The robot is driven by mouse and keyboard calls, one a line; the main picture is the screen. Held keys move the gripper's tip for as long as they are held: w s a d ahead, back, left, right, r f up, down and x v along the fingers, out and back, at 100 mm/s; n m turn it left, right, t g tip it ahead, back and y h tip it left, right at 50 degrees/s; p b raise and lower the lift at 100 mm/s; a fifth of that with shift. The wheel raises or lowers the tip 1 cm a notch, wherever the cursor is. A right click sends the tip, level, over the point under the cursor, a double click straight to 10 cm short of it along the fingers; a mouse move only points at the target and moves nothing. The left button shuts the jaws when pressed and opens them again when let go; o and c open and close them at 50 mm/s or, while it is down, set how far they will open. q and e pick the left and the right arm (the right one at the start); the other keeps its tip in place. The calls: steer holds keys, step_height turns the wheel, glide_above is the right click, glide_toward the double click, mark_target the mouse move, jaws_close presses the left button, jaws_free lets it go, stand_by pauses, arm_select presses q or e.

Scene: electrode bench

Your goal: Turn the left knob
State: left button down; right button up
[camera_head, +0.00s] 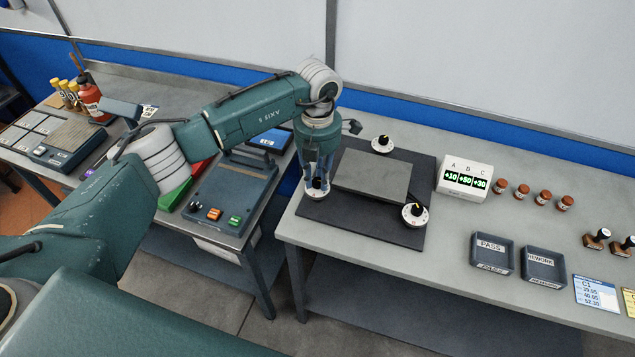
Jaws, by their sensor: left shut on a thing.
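The left knob (317,192) sits at the left edge of a dark mat, a black knob on a white round dial. My left gripper (317,178) points down over it and is shut on it; its fingers partly hide the knob. A second knob (382,143) stands at the back of the mat. A third knob (415,213) is at the front right. My right gripper is not in view.
A grey block (373,176) lies between the knobs on the dark mat (375,222). Brown bottles (522,191), a PASS tray (492,270) and a REWORK tray (543,285) are to the right.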

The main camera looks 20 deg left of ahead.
mark_target(317, 180)
arm_select(q)
steer(key=shift+m+b, duration=0.5)
steer(key=shift+m, duration=0.1)
steer(key=c, duration=1.5)
jaws_free()
steer(key=shift+r, duration=0.1)
step_height(317, 180, up, 12)
steer(key=shift+f, duration=0.1)
